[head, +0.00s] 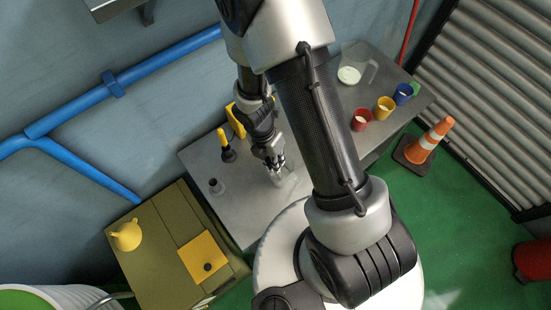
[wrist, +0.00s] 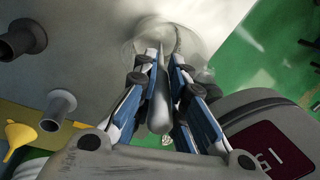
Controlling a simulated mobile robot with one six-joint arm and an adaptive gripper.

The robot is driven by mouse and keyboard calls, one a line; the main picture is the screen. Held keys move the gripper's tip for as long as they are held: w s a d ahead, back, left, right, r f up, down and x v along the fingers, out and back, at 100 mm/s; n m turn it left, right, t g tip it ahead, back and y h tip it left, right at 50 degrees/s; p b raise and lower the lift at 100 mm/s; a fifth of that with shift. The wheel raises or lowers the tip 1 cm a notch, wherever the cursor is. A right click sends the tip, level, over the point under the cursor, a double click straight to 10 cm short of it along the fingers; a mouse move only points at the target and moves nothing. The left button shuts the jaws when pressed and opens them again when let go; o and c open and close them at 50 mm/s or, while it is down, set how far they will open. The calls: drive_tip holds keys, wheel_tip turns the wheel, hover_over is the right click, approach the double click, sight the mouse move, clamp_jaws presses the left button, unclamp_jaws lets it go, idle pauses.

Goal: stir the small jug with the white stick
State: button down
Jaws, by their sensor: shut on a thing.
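My gripper (head: 275,164) is over the grey cart top (head: 245,205), and it also shows in the wrist view (wrist: 166,62). A small clear jug (head: 287,182) stands on the cart right below my gripper. In the wrist view the jug's round clear rim (wrist: 135,40) shows just beyond the fingertips. The stick's far end points at the jug; I cannot tell whether it is inside. The jug's contents are hard to make out.
A larger clear jug (head: 352,75) with white contents stands at the cart's far end. Red (head: 361,120), yellow (head: 385,108) and blue (head: 403,95) cups stand nearby. A yellow-handled tool (head: 223,142) and a small grey piece (head: 216,187) are left of my gripper. An orange cone (head: 431,137) stands on the floor.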

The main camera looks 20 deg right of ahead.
drive_tip(key=shift+r, duration=0.1)
wheel_tip(320, 180, up, 11)
drive_tip(key=w+a+p, duration=0.1)
drive_tip(key=p, duration=1.1)
drive_tip(key=shift+w+a, duration=0.2)
drive_tip(key=shift+a, duration=0.15)
idle(0.4)
drive_tip(key=shift+r, duration=0.1)
wheel_tip(320, 180, up, 5)
drive_tip(key=p, duration=0.5)
